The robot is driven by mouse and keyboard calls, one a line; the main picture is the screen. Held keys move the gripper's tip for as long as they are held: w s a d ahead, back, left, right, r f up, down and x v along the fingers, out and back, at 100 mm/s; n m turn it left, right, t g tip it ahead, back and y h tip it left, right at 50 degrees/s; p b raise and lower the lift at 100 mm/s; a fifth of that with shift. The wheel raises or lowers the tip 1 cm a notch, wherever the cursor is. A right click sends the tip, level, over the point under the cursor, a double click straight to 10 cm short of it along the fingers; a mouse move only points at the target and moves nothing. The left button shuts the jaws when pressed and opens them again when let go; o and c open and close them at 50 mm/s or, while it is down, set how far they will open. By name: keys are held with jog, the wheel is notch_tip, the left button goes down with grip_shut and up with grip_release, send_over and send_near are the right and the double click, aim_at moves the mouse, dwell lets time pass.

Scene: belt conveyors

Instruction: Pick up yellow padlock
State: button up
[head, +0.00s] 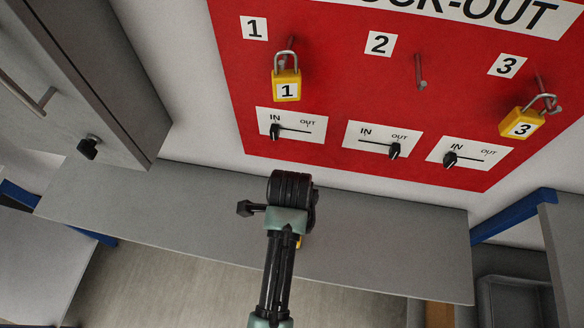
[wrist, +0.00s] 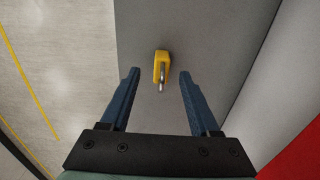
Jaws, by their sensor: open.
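A yellow padlock (wrist: 160,64) with a metal shackle lies on the grey shelf in the wrist view, its shackle toward my gripper. In the head view only a small yellow bit of it (head: 300,241) shows beside my arm, which hides the rest. My gripper (wrist: 158,76) is open and empty, its two blue fingers on either side of the padlock in the picture. I cannot tell the height between them. Two more yellow padlocks hang on the red board: one marked 1 (head: 287,91) and one marked 3 (head: 521,124).
The red lock-out board (head: 330,90) stands behind the grey shelf (head: 400,250). The hook under label 2 (head: 420,72) is bare. Black switch knobs sit on white IN/OUT plates. A grey cabinet (head: 90,90) is at the left. The shelf around the padlock is clear.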

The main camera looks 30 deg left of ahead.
jog(key=shift+w+d+f+p, duration=0.1)
jog(key=shift+f+p, duration=0.35)
jog(key=shift+f, duration=1.7)
grip_shut()
